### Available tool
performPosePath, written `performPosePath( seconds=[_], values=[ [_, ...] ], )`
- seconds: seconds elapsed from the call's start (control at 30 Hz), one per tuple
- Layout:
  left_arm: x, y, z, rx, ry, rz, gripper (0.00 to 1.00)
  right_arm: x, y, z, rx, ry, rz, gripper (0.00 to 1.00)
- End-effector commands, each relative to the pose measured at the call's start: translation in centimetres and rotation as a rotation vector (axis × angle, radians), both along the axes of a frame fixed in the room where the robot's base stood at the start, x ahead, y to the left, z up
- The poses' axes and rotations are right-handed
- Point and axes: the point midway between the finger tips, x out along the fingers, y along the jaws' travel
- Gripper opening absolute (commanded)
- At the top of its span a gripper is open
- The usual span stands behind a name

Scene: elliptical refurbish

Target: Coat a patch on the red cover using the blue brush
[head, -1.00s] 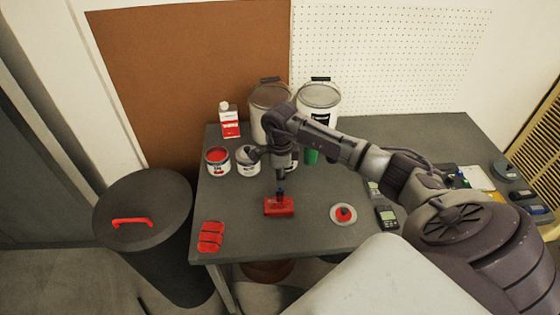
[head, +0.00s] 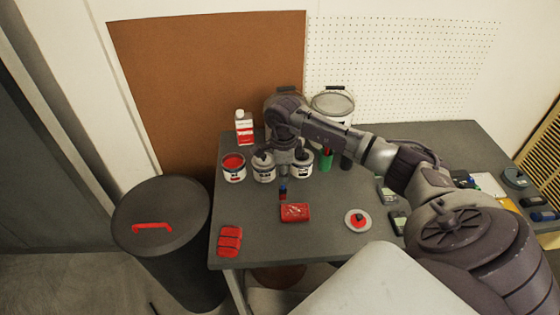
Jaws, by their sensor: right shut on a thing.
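The red cover (head: 295,213) lies on the grey table near its front edge, with pale marks on its surface. My right gripper (head: 283,182) points down just behind and left of the cover. It is shut on the blue brush (head: 283,191), whose lower end shows beneath the fingers. The brush looks apart from the cover, at the cover's back left corner; its exact height is hard to tell. My left gripper is not in view.
An open red paint can (head: 234,167), other cans (head: 264,168) and a white-and-red bottle (head: 244,127) stand behind. A segmented red piece (head: 229,240) lies front left, a round disc with a red knob (head: 358,220) right. A dark bin (head: 161,225) stands left of the table.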

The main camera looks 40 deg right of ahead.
Motion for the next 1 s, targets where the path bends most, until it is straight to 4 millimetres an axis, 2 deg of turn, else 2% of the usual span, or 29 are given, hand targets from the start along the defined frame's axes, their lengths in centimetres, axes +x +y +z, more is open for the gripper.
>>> performPosePath(
  seconds=[0.03, 0.2, 0.4, 1.0],
  values=[
    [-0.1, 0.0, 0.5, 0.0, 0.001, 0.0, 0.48, 0.0, -0.2, 0.8, -0.001, -0.002, -0.001, 0.0],
    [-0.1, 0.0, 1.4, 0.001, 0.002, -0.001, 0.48, -0.1, -0.7, 2.3, -0.001, -0.001, -0.005, 0.0],
    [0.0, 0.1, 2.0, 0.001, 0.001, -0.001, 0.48, -0.2, -1.1, 3.6, -0.001, 0.001, -0.009, 0.0],
    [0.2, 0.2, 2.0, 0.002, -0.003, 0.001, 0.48, -0.2, -1.0, 3.7, 0.001, -0.001, -0.001, 0.0]
  ],
)
